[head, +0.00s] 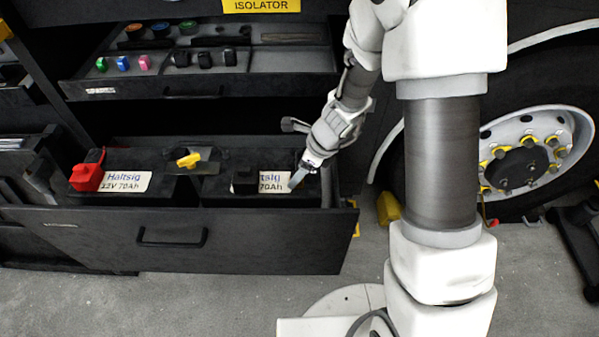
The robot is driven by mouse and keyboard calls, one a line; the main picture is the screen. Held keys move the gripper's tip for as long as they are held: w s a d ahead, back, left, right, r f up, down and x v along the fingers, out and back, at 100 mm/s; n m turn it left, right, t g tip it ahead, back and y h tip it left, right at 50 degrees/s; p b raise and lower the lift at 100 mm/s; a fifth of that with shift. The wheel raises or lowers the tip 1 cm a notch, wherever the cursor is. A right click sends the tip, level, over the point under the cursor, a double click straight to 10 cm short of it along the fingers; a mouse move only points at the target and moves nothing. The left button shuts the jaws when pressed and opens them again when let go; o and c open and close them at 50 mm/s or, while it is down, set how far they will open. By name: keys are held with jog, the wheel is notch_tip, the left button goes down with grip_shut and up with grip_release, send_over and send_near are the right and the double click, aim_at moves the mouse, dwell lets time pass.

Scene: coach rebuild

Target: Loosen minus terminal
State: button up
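Two dark batteries sit in an open drawer (180,240). The left battery (150,190) has a white label and a red terminal cover (87,176). The right battery (222,189) has a label partly hidden by a black block (245,181), which may cover a terminal. A yellow piece (188,160) stands on a plate between the batteries. My gripper (297,179) points down over the right end of the right battery. Its fingers look close together, but I cannot tell whether they hold anything. The minus terminal is not clearly identifiable; contact with the gripper is also unclear.
An upper open tray (290,60) holds green, blue and pink pieces, dark knobs and other parts. A large wheel (535,150) with yellow nut markers stands at the right. Grey floor (210,300) in front of the drawer is mostly clear.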

grip_shut()
dwell(0.3)
dwell(0.3)
jog(key=n+g+p, duration=0.1)
jog(key=n, duration=0.1)
jog(key=n+p, duration=0.1)
jog(key=n, duration=0.1)
jog(key=shift+w+r+n+g+p, duration=0.15)
jog(key=shift+w+n+g+p, duration=0.05)
jog(key=shift+n+g+p, duration=0.2)
jog(key=n+g+p, duration=0.1)
jog(key=n, duration=0.3)
jog(key=shift+w+g, duration=0.15)
jog(key=shift+g, duration=0.25)
jog(key=n+g+p, duration=0.1)
jog(key=n, duration=0.4)
jog(key=shift+w+a+h, duration=0.1)
jog(key=shift+w+h, duration=0.05)
jog(key=shift+h, duration=0.25)
jog(key=shift+a+n+g+h, duration=0.15)
jog(key=shift+n+g+h, duration=0.45)
jog(key=shift+n, duration=1.6)
